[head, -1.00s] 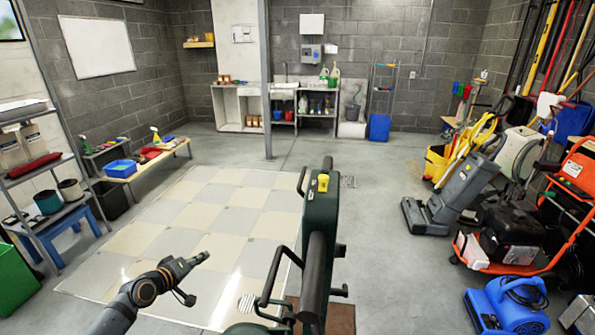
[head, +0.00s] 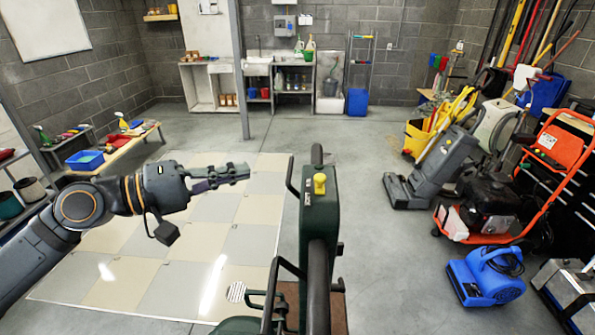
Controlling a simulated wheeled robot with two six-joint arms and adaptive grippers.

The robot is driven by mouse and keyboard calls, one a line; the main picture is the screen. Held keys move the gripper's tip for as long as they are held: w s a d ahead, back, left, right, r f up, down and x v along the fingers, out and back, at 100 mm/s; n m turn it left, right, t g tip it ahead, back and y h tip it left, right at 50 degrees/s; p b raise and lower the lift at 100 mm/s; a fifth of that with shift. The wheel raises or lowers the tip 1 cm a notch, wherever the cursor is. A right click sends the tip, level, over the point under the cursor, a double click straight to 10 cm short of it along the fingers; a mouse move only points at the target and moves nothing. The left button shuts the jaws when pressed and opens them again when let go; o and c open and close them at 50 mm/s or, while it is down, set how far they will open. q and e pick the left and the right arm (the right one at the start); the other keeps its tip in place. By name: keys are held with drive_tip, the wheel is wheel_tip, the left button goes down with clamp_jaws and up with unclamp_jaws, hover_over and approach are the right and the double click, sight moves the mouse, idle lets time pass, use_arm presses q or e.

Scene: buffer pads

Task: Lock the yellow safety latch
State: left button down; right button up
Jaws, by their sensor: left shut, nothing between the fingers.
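The yellow safety latch (head: 320,184) is a small knob on top of the dark green upright handle head of a floor machine (head: 319,215), at the middle of the head view. My left gripper (head: 246,172) comes in from the left, its fingers pointing right toward the machine head. It is shut and empty, apart from the latch with a gap between them. My right gripper does not show.
A black bar handle (head: 291,178) juts from the left side of the machine head, between my left gripper and the latch. A blue blower (head: 487,277), a grey floor machine (head: 440,165) and an orange cart (head: 556,143) stand at right. Tiled floor lies open at left.

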sight(320, 182)
use_arm(q)
drive_tip(key=w+d+f+p, duration=0.1)
drive_tip(key=w+d+p, duration=0.1)
drive_tip(key=d+p, duration=0.6)
drive_tip(key=d, duration=0.3)
drive_tip(key=shift+w+f, duration=0.2)
drive_tip(key=shift+w, duration=0.05)
idle(0.3)
drive_tip(key=shift+w+d, duration=0.1)
drive_tip(key=shift+p, duration=0.3)
